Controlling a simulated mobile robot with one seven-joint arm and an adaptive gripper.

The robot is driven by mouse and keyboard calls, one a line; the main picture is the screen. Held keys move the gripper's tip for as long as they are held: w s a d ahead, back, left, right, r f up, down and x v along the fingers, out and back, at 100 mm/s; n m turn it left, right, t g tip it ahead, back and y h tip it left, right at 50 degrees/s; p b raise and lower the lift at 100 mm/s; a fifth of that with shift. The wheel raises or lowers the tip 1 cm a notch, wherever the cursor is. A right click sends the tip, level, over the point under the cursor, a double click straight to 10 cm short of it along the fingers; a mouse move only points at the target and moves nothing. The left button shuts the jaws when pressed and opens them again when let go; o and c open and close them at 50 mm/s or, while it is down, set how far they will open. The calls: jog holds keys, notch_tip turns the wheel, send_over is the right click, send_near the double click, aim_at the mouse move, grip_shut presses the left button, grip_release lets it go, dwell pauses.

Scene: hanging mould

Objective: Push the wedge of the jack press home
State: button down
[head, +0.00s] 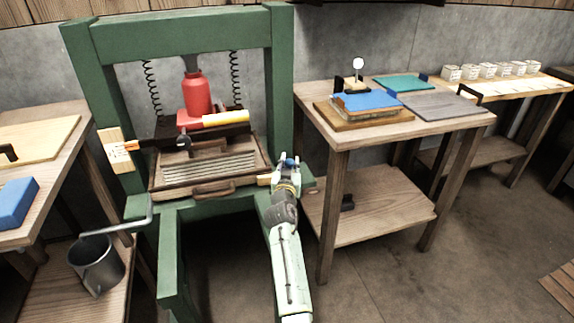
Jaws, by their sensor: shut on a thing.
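The green jack press (185,32) stands at the left centre with a red bottle jack (197,95) under its top beam. Below the jack, a wooden mould with a slatted face (208,171) sits on the press bed. My gripper (288,165) is at the right front corner of the bed, by the right post. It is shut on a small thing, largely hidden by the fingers. A pale wooden piece (264,180), apparently the wedge, shows just left of the fingers, towards the mould. How far it sits in cannot be told.
A wooden table (430,125) with blue, green and grey slabs stands close on the right. A left bench holds a blue block (15,202). A metal mug (96,265) is at the lower left. A crank-shaped bar (148,214) juts out at the press's left front.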

jog(key=shift+a+f, duration=0.1)
jog(key=shift+a, duration=0.25)
jog(key=c, duration=1.3)
grip_release()
jog(key=shift+s+a, duration=0.1)
jog(key=shift+r, duration=0.25)
notch_tip(320, 180, up, 10)
jog(key=shift+f, duration=0.15)
